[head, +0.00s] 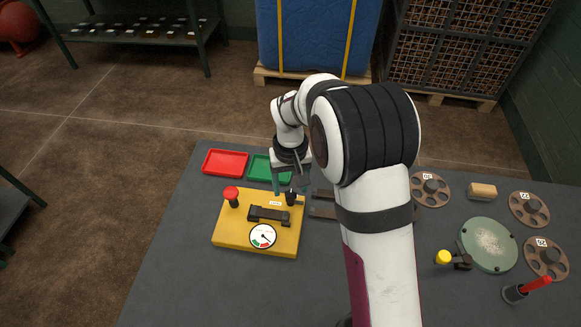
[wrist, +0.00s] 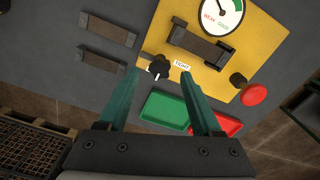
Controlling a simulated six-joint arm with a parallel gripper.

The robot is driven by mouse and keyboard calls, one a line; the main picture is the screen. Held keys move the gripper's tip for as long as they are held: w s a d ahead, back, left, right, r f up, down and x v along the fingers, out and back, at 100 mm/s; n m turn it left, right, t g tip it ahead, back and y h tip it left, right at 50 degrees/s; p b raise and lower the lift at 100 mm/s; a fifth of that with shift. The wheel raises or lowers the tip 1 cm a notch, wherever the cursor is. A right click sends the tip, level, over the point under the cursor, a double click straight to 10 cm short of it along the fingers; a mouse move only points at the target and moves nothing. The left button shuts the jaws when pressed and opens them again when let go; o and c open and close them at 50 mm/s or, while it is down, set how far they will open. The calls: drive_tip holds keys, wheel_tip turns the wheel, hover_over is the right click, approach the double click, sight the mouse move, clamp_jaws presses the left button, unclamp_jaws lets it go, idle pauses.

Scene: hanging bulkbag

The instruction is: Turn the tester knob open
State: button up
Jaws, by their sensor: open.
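The yellow tester (head: 228,226) lies on the grey table, with a dial gauge (head: 262,236), a dark clamp bar (head: 268,215) and a red button (head: 231,194). Its black knob (head: 291,198) sits at the far right corner; in the wrist view the knob (wrist: 158,68) shows a white pointer mark next to a label reading "TIGHT". My gripper (head: 289,183) is above that corner. In the wrist view its green fingers (wrist: 160,98) are spread and empty, with the knob ahead of the tips, apart from them as far as I can tell.
A red tray (head: 225,162) and a green tray (head: 262,168) lie behind the tester. Dark flat bars (wrist: 110,28) lie beside it. Round plates (head: 431,189), a green disc (head: 488,245), a wooden block (head: 482,191) and a red-handled tool (head: 527,288) are at the right.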

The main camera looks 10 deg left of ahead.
sight(291, 193)
wheel_tip(291, 193, up, 14)
drive_tip(key=shift+f, duration=0.1)
drive_tip(key=s+d+r+m+y, duration=0.1)
drive_tip(key=s+d+r+m, duration=0.15)
drive_tip(key=s+d, duration=0.5)
drive_tip(key=s+d+r+m, duration=0.1)
drive_tip(key=s+d+m, duration=0.3)
drive_tip(key=s, duration=0.6)
drive_tip(key=s+d+f+m, duration=0.2)
drive_tip(key=s+f+m, duration=0.1)
drive_tip(key=s, duration=0.6)
drive_tip(key=shift+s+f+y, duration=0.2)
drive_tip(key=shift+f+y, duration=0.05)
drive_tip(key=shift+y, duration=0.15)
